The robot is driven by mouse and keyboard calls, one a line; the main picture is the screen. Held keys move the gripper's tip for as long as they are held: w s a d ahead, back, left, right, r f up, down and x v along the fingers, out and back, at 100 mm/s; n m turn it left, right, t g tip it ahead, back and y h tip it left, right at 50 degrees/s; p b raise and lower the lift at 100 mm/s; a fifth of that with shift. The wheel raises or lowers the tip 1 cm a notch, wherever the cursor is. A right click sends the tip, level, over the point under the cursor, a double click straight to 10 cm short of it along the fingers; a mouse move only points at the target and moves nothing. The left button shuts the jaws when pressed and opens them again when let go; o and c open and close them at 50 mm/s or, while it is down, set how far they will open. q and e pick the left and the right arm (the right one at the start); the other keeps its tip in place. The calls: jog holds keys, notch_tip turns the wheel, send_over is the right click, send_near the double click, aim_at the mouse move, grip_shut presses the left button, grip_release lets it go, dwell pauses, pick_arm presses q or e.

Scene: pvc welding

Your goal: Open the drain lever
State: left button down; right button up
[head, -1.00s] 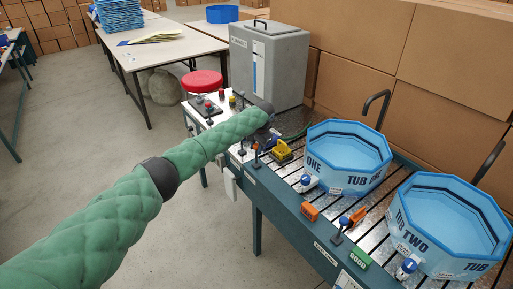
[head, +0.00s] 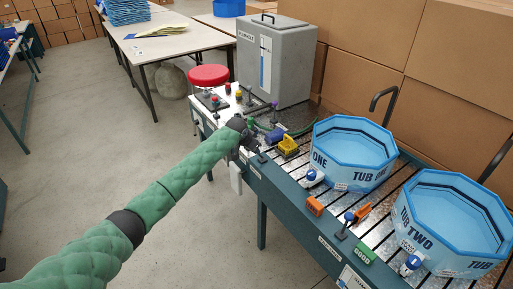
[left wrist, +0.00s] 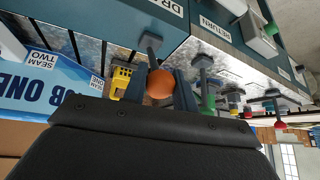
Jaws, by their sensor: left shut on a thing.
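The drain lever has an orange ball knob (left wrist: 160,84) on a dark shaft, below a partly cut-off label starting "DRA" (left wrist: 165,6) in the left wrist view. My left gripper (left wrist: 160,92) is shut on this knob, with one dark finger on each side of it. In the head view my left gripper (head: 250,143) is at the bench's front edge, left of the yellow clamp-like part, and hides the knob. My right gripper is in neither view.
Tub one (head: 350,180) and tub two (head: 405,235) stand on the slatted bench to the right. A yellow part (head: 288,146) sits close to the gripper. A lever with a green knob (left wrist: 208,102) stands beside the held knob. A grey tank (head: 250,60) is behind.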

pick_arm(q)
jog(key=shift+s+a+f+t+h+b, duration=0.3)
jog(key=shift+a+f+t+h+b, duration=0.1)
jog(key=shift+a+f+h+b, duration=0.15)
jog(key=shift+s+h, duration=0.1)
jog(key=shift+h, duration=0.15)
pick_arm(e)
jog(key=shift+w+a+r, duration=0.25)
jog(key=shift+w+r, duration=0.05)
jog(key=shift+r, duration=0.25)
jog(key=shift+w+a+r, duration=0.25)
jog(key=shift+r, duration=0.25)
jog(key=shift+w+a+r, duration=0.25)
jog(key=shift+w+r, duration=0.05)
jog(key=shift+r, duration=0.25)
pick_arm(q)
jog(key=c, duration=1.1)
grip_release()
jog(key=shift+a, duration=0.1)
jog(key=shift+c, duration=0.2)
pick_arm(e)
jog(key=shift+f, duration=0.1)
